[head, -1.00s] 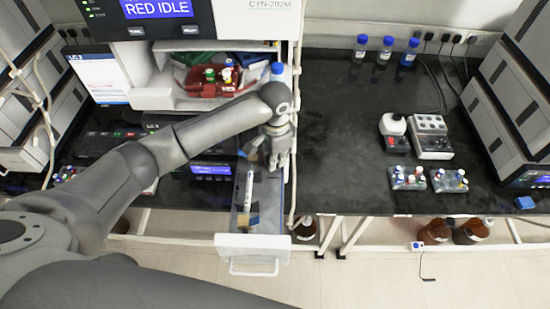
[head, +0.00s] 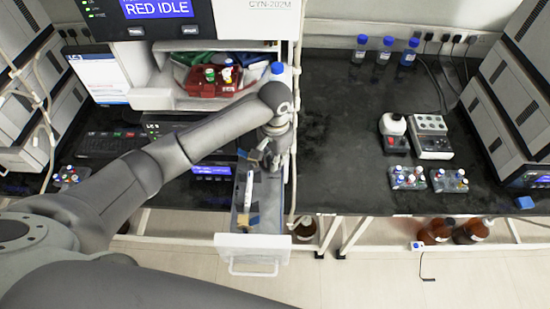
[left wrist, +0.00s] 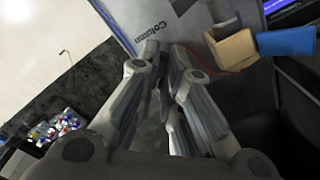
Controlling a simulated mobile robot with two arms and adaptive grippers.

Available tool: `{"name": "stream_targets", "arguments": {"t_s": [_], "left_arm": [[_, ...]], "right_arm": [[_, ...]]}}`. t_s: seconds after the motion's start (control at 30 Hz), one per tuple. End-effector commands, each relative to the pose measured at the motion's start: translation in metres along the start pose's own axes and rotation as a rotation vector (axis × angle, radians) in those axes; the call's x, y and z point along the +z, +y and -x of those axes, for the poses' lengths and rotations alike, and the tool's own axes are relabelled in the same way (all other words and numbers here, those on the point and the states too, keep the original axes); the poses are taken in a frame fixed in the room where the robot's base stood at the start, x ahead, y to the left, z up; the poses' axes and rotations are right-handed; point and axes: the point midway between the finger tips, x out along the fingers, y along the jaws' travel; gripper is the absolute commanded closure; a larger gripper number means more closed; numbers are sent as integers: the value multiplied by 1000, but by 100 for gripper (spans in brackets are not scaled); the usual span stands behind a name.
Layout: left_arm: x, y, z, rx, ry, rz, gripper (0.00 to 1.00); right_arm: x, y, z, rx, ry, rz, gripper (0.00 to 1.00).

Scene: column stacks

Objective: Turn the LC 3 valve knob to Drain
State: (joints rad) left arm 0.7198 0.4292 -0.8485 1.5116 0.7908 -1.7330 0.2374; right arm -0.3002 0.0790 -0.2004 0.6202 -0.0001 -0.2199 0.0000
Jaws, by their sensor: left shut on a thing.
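My left gripper (head: 272,161) is low beside the right edge of an open drawer (head: 252,247), under the instrument marked RED IDLE. In the left wrist view the fingers (left wrist: 163,75) are close together beside a grey panel marked Column (left wrist: 148,22). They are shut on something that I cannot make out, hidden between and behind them. A white rod-like column with tan and blue end pieces (head: 249,187) lies in the drawer. No LC 3 valve knob or Drain mark can be made out. My right gripper is not in view.
A red tray (head: 205,86) with bottles sits on the shelf left of my gripper's wrist. A blue-capped bottle (head: 277,72) is just behind it. Vial racks (head: 408,177) stand to the right. The black bench (head: 335,130) between is clear.

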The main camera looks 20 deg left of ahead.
Motion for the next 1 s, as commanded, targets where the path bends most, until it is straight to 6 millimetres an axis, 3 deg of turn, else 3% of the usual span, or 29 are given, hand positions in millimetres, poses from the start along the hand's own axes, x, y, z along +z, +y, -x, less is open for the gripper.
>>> {"name": "stream_targets", "arguments": {"t_s": [0.03,0.1,0.23,0.63,0.77,1.0], "left_arm": [[-2,-1,3,-1,7,3,100],[-2,-1,3,-1,7,2,86],[-1,0,2,-1,5,1,71],[-1,0,8,0,5,0,71],[-1,0,28,-1,6,-1,71],[-2,0,80,-2,8,-1,71]], "right_arm": [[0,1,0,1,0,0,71],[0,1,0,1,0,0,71],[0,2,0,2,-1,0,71],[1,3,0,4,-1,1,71],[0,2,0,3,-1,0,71],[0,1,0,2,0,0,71]]}}
